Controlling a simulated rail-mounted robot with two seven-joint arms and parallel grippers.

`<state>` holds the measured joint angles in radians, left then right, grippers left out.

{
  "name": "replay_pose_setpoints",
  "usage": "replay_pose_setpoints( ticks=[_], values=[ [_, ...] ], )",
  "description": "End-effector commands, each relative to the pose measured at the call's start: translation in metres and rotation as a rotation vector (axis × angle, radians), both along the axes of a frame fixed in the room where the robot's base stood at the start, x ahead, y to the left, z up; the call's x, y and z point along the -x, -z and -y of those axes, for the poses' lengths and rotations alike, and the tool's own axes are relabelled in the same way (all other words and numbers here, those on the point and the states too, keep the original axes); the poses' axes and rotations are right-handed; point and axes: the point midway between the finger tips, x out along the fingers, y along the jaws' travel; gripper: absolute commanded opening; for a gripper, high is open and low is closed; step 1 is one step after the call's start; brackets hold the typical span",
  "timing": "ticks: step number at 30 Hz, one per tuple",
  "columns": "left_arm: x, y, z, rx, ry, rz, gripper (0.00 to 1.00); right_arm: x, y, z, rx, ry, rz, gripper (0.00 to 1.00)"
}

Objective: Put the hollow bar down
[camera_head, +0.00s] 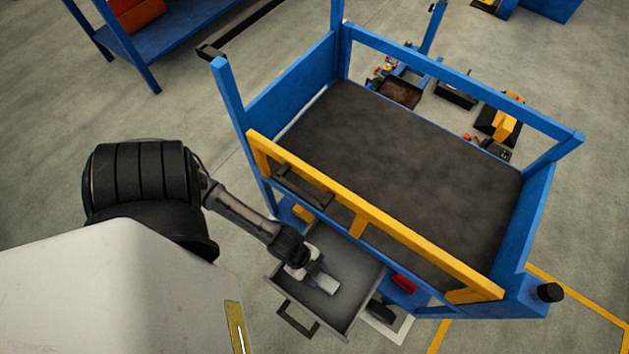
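My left arm comes in from the left, and its gripper (324,284) points down into an open grey drawer (350,270) under the near side of a blue cart. The pale fingers are small and seen from above. I cannot tell whether they are apart or closed, or whether anything is between them. I cannot pick out the hollow bar with certainty; no bar clearly sticks out from the gripper. My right gripper is not in view.
The blue cart (262,92) has a bare dark top (400,150) and a yellow front rail (380,222). The drawer's handle (297,318) faces the near side. A blue shelf (180,35) with an orange box (135,12) stands upper left. Open floor lies between.

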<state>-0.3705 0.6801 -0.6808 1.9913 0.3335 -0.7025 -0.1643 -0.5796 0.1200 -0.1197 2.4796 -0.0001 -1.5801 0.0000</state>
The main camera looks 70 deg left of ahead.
Motion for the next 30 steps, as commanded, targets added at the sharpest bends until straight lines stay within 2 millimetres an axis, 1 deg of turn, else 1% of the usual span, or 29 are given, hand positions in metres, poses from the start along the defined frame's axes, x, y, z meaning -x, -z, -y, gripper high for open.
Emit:
replay_pose_setpoints(
  ticks=[1,6,7,14,16,20,30],
  values=[
    [0.0,0.0,0.0,0.0,0.0,0.0,0.5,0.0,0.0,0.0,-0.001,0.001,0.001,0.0],
    [0.0,0.0,0.0,0.0,0.0,0.0,0.66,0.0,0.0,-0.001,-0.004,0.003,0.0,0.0],
    [0.0,0.0,0.0,0.0,0.0,0.0,0.68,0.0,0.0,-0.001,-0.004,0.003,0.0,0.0],
    [0.0,-0.001,0.0,0.0,0.0,0.0,0.68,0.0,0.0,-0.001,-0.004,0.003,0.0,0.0],
    [0.001,-0.005,0.0,0.001,0.0,0.001,0.68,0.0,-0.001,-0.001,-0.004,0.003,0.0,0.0],
    [0.006,-0.019,-0.008,-0.002,0.0,-0.001,0.68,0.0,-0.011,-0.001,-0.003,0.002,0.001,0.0],
    [0.026,-0.073,-0.035,-0.002,0.001,-0.001,0.68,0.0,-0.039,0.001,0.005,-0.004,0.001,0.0]
  ],
)
